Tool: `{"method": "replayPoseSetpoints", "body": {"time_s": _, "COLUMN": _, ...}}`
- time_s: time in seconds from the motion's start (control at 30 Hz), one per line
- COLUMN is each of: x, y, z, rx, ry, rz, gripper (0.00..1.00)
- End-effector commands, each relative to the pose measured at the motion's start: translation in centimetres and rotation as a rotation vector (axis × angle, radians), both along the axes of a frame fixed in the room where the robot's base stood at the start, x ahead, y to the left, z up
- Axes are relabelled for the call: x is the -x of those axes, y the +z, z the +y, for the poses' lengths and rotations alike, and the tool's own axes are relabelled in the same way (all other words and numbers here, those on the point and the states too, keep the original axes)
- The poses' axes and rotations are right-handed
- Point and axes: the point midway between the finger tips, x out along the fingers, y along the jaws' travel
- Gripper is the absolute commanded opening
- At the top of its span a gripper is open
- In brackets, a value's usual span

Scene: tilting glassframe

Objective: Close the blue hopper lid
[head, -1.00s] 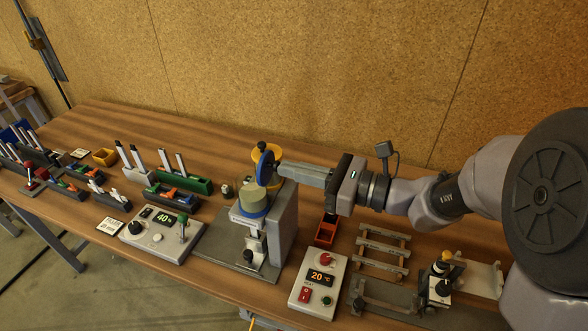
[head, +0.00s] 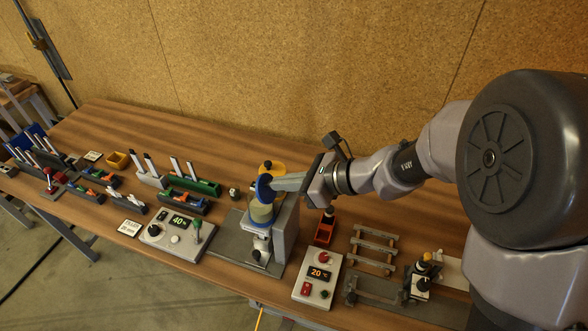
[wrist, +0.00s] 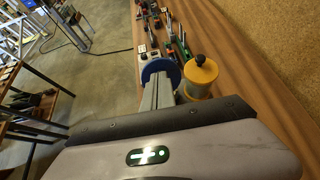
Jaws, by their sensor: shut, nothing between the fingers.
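The lid also shows in the wrist view (wrist: 160,70), just past my fingertips. My gripper (head: 276,184) is shut and empty, with its fingertips at the right side of the lid. They look close to or touching it; I cannot tell which. In the wrist view my fingers hide part of the lid. A yellow lid (wrist: 200,72) with a black knob sits to the right of the blue one.
A grey control box (head: 175,233) reading 40 stands left of the hopper. Another box (head: 318,278) reading 20 °C and a red-orange bin (head: 325,228) stand right. Racks (head: 375,248) lie farther right. The table's back is clear.

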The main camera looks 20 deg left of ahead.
Motion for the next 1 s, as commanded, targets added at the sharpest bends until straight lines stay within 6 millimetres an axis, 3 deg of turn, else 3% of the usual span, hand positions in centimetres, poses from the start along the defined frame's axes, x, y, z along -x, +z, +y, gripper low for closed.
{"method": "replayPoseSetpoints", "body": {"time_s": 0.03, "x": 0.1, "y": 1.4, "z": 0.3, "rx": 0.041, "ry": 0.004, "rz": 0.003, "gripper": 0.0}}
{"method": "replayPoseSetpoints", "body": {"time_s": 0.1, "x": 0.0, "y": 1.6, "z": 0.8, "rx": 0.106, "ry": 0.004, "rz": 0.007, "gripper": 0.0}}
{"method": "replayPoseSetpoints", "body": {"time_s": 0.6, "x": -0.3, "y": 1.1, "z": 4.5, "rx": 0.579, "ry": 0.009, "rz": 0.038, "gripper": 0.0}}
{"method": "replayPoseSetpoints", "body": {"time_s": 1.0, "x": -0.5, "y": -1.1, "z": 6.7, "rx": 0.573, "ry": 0.001, "rz": 0.045, "gripper": 0.0}}
